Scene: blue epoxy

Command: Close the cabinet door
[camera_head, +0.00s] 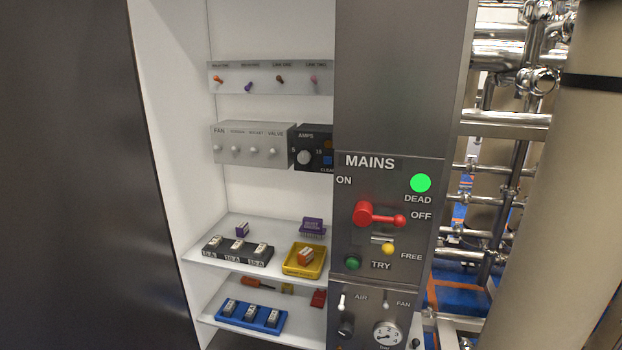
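The cabinet (175,130) stands open, with its white inner walls and shelves in view. A large dark grey panel (70,170) fills the left of the picture beside the opening; it looks like the cabinet door, swung open. Its handle and most of its edges are out of view. My gripper is not in view.
Inside are a peg strip (295,90), a fan panel (250,150), an amps box (313,162), a black fuse holder (237,257), a yellow tray (290,268) and a blue tray (250,322). Right are the mains panel (385,260), with a red lever (372,214), and metal pipes (500,120).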

